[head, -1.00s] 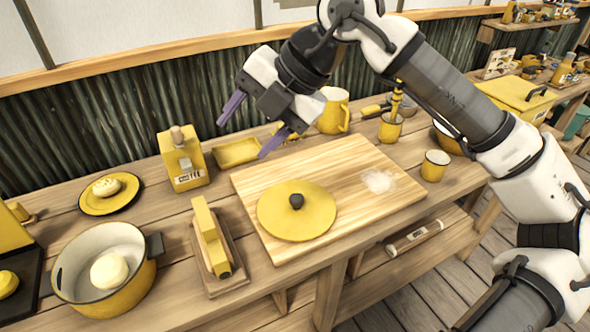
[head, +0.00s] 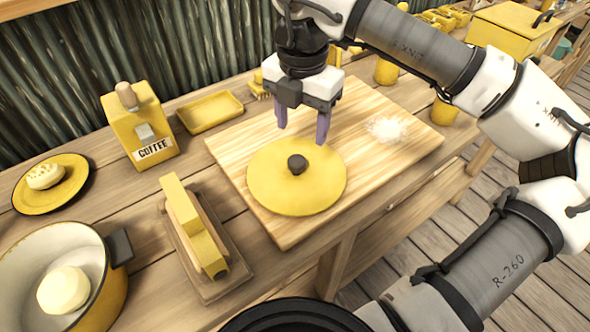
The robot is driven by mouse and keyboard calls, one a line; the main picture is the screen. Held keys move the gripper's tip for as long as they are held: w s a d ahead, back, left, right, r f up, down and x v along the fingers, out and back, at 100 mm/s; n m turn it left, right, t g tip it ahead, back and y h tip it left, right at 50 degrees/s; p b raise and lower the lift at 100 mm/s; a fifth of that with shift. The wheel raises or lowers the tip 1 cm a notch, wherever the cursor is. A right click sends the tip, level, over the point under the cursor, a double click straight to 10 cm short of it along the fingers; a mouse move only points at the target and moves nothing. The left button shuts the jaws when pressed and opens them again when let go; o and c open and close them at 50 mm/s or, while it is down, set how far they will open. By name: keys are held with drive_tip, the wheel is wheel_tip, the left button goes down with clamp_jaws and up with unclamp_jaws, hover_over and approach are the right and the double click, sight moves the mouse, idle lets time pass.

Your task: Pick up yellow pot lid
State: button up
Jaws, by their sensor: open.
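The yellow pot lid (head: 290,192) is a flat round disc with a dark knob (head: 297,164) at its middle. It lies on the wooden cutting board (head: 390,160). My gripper (head: 302,132) is open and empty, with its purple fingers pointing down. It is just behind and above the knob, near the lid's far edge. The fingers appear apart from the knob, and the exact height over the lid is hard to tell.
A yellow pot (head: 104,290) holding a pale round thing stands at the lower left. A yellow butter dish (head: 190,225) is left of the board, with a coffee box (head: 138,130) and a shallow tray (head: 209,111) behind. White powder (head: 388,130) lies on the board's right.

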sight(297, 160)
wheel_tip(297, 160, down, 4)
drive_tip(key=shift+r, duration=0.15)
drive_tip(key=shift+a+f+p, duration=0.2)
drive_tip(key=shift+f+p, duration=0.5)
drive_tip(key=shift+f, duration=0.75)
drive_tip(key=shift+a+f+p, duration=0.15)
drive_tip(key=shift+f+p, duration=0.5)
drive_tip(key=shift+f, duration=0.75)
drive_tip(key=c, duration=1.1)
